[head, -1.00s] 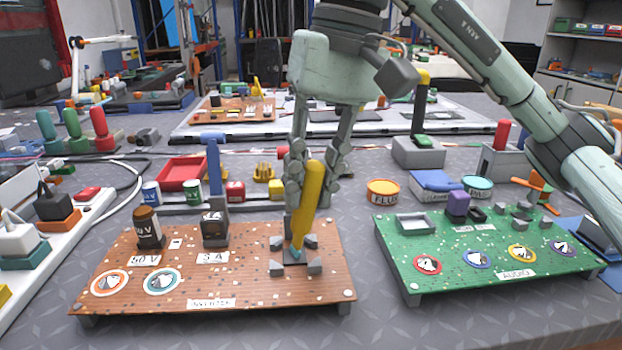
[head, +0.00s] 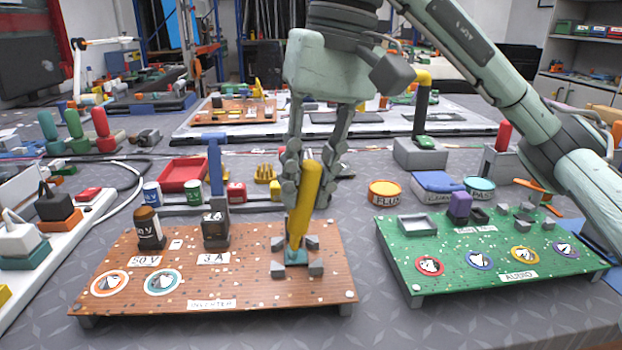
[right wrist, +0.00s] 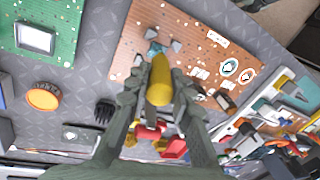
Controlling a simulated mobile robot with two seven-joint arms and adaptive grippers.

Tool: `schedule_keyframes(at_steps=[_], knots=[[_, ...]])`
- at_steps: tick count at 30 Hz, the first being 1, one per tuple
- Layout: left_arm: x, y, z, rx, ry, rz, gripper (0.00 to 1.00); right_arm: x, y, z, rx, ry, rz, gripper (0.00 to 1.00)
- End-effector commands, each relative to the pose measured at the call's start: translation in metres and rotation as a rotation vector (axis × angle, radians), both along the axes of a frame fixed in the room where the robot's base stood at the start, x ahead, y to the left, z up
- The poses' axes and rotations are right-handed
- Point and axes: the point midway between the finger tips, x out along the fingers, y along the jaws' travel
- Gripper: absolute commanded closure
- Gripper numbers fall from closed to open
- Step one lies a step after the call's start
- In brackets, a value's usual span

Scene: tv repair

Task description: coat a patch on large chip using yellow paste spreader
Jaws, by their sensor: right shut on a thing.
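My right gripper (head: 306,182) is shut on the yellow paste spreader (head: 308,195), which also shows in the right wrist view (right wrist: 159,82). The spreader points down, slightly tilted. Its tip is at a teal patch (head: 296,257) between grey corner blocks on the brown inverter board (head: 230,290). I cannot tell whether the tip touches the patch. No separate large chip can be made out there; the spreader and blocks partly cover the spot. My left gripper is not in view.
On the brown board stand a brown capacitor (head: 149,228) and a dark fuse block (head: 215,230). The green audio board (head: 490,262) is to the right. Behind are an orange flux tin (head: 384,193), a red tray (head: 183,175) and a blue upright tool (head: 215,165).

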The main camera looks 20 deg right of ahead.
Motion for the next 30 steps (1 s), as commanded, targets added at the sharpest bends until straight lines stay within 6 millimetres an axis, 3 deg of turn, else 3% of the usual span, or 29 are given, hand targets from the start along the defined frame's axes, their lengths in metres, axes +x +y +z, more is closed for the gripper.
schedule_keyframes(at_steps=[15,30], knots=[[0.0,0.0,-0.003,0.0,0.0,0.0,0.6,-0.004,-0.012,-0.001,0.0,-0.001,0.001,1.0],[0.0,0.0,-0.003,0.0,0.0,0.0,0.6,0.0,0.002,-0.001,0.001,-0.001,0.0,1.0]])
